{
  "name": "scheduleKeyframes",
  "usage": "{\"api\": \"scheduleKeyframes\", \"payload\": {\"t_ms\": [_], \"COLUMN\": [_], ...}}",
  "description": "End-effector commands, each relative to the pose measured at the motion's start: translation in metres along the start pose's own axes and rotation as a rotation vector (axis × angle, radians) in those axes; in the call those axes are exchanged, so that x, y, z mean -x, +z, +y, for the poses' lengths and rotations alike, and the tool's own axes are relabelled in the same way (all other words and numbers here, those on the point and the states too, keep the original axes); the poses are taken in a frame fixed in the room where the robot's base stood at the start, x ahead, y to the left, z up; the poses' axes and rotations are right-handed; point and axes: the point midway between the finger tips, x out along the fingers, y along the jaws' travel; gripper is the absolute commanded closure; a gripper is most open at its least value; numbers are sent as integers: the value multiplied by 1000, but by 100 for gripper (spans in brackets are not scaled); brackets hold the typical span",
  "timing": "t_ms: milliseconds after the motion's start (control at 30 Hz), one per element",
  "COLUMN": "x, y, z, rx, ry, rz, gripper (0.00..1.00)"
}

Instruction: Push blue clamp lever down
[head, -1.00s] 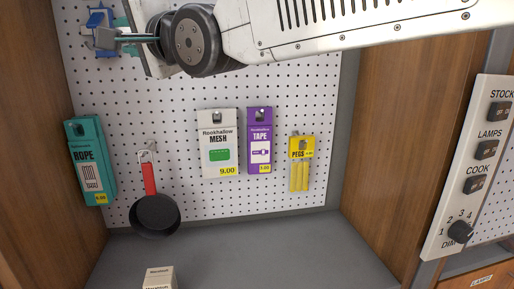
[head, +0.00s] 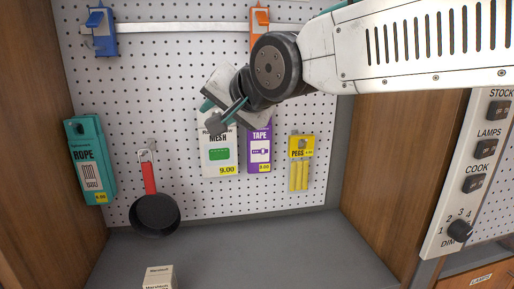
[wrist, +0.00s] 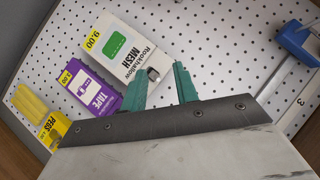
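The blue clamp (head: 103,35) sits at the left end of a pale rail on the pegboard, at the top left of the head view. In the wrist view the blue clamp (wrist: 296,38) is at the upper right edge, partly cut off. Its lever is too small for me to tell its angle surely. My gripper (head: 216,110) is open and empty, well below and to the right of the clamp, in front of the mesh pack (head: 221,160). In the wrist view its two teal fingers stand apart, with the mesh pack behind them.
An orange clamp (head: 260,36) sits farther right on the rail (head: 180,27). A purple tape pack (head: 259,154), yellow pegs (head: 300,160), a rope pack (head: 88,160) and a pan (head: 155,214) hang below. A small box (head: 159,278) stands on the grey counter (head: 260,245).

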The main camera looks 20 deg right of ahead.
Motion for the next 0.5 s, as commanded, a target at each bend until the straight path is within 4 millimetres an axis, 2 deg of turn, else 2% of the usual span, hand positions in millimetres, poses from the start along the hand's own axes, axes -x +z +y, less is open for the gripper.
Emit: {"api": "scheduleKeyframes", "payload": {"t_ms": [300,500], "x": [16,25], "y": [14,22], "z": [59,83], "rx": [105,150], "ry": [162,226], "rz": [-77,-121], "gripper": [70,70]}}
